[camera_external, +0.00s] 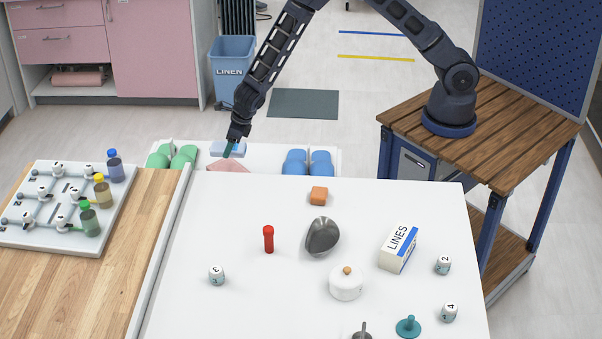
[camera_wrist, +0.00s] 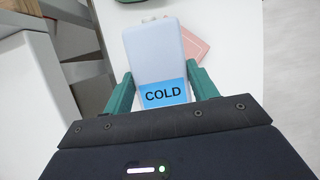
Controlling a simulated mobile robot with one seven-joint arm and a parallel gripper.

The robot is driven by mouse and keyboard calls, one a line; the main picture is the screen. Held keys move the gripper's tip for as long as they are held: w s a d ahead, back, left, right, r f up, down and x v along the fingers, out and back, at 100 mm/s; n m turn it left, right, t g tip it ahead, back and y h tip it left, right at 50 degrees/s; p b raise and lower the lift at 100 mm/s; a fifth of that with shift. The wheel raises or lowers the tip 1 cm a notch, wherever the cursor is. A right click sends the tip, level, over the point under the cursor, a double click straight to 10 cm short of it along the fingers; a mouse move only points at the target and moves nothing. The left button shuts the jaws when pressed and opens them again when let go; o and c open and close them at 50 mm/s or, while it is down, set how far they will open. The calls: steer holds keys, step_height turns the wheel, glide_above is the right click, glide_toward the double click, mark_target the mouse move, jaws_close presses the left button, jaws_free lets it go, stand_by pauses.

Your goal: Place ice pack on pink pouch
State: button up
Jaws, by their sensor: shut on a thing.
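The ice pack (camera_wrist: 157,58) is a pale blue-white slab with a blue label reading COLD. In the wrist view my gripper (camera_wrist: 163,90) is shut on it, with one green finger on each side. In the external view my gripper (camera_external: 229,152) is beyond the far edge of the white table, and the ice pack (camera_external: 222,146) shows partly beside it. The pink pouch (camera_wrist: 195,47) lies flat on a white surface, to the right of the ice pack and partly hidden behind it. It also shows in the external view (camera_external: 230,166), partly cut off by the table edge.
Green shoes (camera_external: 172,157) and blue shoes (camera_external: 308,163) stand either side on the low white surface. The white table (camera_external: 300,290) in front holds an orange block (camera_external: 319,196), a red bottle (camera_external: 268,240) and other small things. A blue LINEN bin (camera_external: 232,72) stands behind.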

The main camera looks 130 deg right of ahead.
steer(key=shift+f, duration=3.8)
steer(key=shift+f, duration=0.15)
steer(key=o, duration=1.1)
